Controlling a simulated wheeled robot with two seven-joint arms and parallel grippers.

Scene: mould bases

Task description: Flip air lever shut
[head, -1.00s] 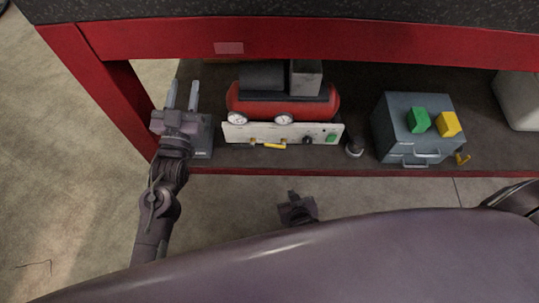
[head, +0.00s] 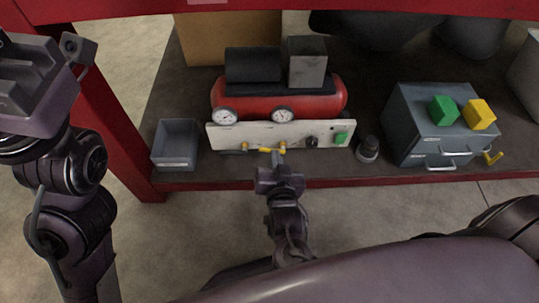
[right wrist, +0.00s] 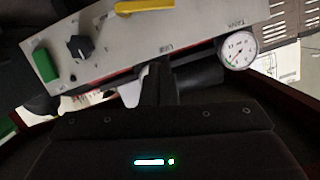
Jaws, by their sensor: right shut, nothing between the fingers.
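The yellow air lever (head: 267,150) sits on the white front panel (head: 228,137) of a red-tanked compressor (head: 240,100). It lies about level along the panel. It shows at the top edge of the right wrist view (right wrist: 145,6). My right gripper (head: 282,150) is shut and empty, its tips at the lever's right end; I cannot tell whether they touch. In the right wrist view its dark fingers (right wrist: 160,85) are before the panel, below the lever. My left gripper (head: 52,62) is at the far left, its grey fingers apart, away from the compressor.
A black knob (head: 312,142) and green switch (head: 341,138) are right of the lever. A grey bin (head: 176,145) stands left, a dark round object (head: 367,149) and grey drawer box (head: 420,118) right. The red shelf edge (head: 400,180) runs in front; a red beam (head: 400,9) is above.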

